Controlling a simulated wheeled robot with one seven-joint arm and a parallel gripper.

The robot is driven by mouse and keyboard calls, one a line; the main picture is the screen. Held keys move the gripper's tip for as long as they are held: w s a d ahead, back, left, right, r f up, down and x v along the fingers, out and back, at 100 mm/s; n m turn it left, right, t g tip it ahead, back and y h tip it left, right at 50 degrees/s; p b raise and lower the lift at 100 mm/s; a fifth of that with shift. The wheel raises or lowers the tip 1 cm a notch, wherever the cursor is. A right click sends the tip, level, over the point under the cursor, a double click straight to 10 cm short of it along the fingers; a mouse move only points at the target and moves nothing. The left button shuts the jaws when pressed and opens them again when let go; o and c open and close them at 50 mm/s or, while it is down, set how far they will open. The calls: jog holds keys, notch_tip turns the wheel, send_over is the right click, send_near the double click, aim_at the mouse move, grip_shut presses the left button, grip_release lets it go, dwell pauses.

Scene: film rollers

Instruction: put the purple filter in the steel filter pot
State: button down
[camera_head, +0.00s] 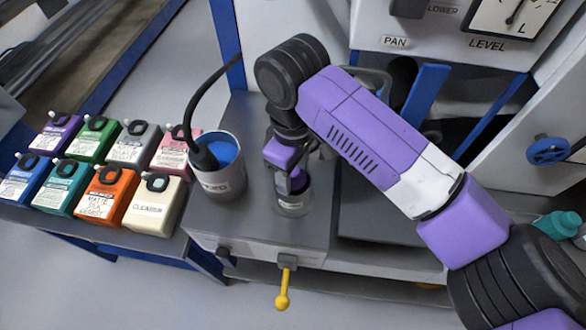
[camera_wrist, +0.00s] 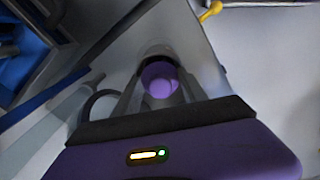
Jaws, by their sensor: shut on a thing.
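The steel filter pot (camera_head: 293,205) is a small grey cylinder with a label, standing on the dark top of the grey bench unit. The purple filter (camera_head: 300,184) shows at the pot's mouth, partly hidden by my gripper (camera_head: 293,180), which points down over the pot. In the wrist view the round purple filter (camera_wrist: 158,79) is between the fingers of my gripper (camera_wrist: 159,90), with the dark pot rim (camera_wrist: 157,53) around its far side. My gripper is shut on the filter. How deep the filter sits in the pot is hidden.
A larger pot with blue liquid (camera_head: 222,178) and a black hose stands just left of the steel pot. Several coloured jugs (camera_head: 105,193) fill the left side. A yellow-handled valve (camera_head: 284,285) sticks out in front. A machine with dials (camera_head: 440,42) stands behind.

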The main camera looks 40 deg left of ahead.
jog(key=c, duration=0.6)
grip_release()
notch_tip(320, 180, up, 12)
jog(key=shift+r+b, duration=0.1)
jog(key=shift+b, duration=0.2)
dwell(0.4)
